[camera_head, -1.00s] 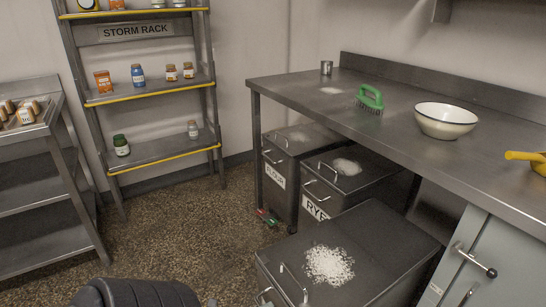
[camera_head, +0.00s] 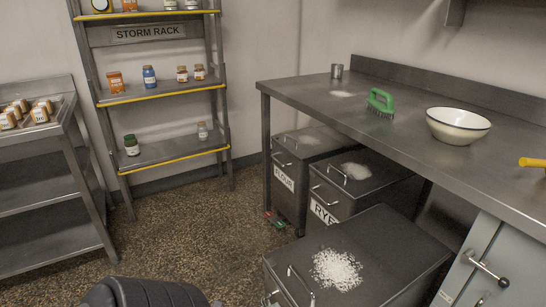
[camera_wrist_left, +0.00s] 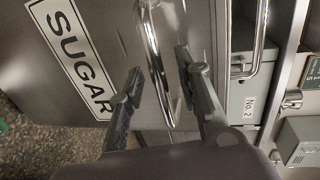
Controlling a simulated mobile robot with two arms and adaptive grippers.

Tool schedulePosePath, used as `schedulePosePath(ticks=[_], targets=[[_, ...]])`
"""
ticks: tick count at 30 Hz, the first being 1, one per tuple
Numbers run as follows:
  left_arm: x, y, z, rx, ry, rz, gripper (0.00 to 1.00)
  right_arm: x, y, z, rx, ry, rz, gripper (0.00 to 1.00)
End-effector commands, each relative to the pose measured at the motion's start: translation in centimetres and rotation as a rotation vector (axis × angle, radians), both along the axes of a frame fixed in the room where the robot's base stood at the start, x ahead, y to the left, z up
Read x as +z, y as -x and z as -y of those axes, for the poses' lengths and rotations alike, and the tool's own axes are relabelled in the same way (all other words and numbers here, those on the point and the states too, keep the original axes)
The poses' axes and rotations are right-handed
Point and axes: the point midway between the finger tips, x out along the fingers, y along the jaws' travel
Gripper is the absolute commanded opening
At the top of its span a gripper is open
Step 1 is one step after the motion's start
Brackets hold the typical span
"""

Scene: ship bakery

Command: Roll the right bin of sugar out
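The sugar bin (camera_head: 395,248) is a dark grey metal box with white powder spilled on its lid, at the bottom right of the head view. It juts out in front of the counter, further than the rye and flour bins. Its SUGAR label (camera_wrist_left: 72,52) and bar handle (camera_wrist_left: 155,62) show in the left wrist view. My left gripper (camera_wrist_left: 160,66) is open, one finger on each side of the handle, with visible gaps. The bin's wheels are hidden. My right gripper is not in view.
The rye bin (camera_head: 384,188) and flour bin (camera_head: 318,142) stand under the steel counter (camera_head: 302,94). A pale cabinet (camera_head: 505,262) is right of the sugar bin. The storm rack (camera_head: 165,92) and a shelf trolley (camera_head: 40,180) stand left.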

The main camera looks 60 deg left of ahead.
Motion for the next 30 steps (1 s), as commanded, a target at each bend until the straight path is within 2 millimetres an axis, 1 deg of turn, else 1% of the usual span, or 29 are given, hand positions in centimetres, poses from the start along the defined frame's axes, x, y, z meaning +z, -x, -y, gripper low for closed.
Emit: schedulePosePath(ticks=[5, 9, 12, 16, 21, 30], targets=[[0.5, 3.0, -0.3, 0.002, 0.0, -0.005, 0.31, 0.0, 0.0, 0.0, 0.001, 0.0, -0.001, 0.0], [1.1, 6.0, -0.5, 0.002, 0.0, -0.006, 0.31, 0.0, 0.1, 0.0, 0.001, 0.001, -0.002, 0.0], [1.5, 8.0, -0.6, 0.002, 0.0, -0.005, 0.31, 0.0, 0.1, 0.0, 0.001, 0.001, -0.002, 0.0], [2.0, 9.9, -0.8, 0.001, 0.001, -0.003, 0.31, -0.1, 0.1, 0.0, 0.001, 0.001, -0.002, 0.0], [2.3, 11.1, -0.9, 0.0, 0.001, -0.001, 0.31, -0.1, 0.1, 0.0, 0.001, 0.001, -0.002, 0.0], [2.4, 11.3, -0.9, 0.0, 0.0, 0.0, 0.31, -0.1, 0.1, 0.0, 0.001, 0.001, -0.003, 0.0]])
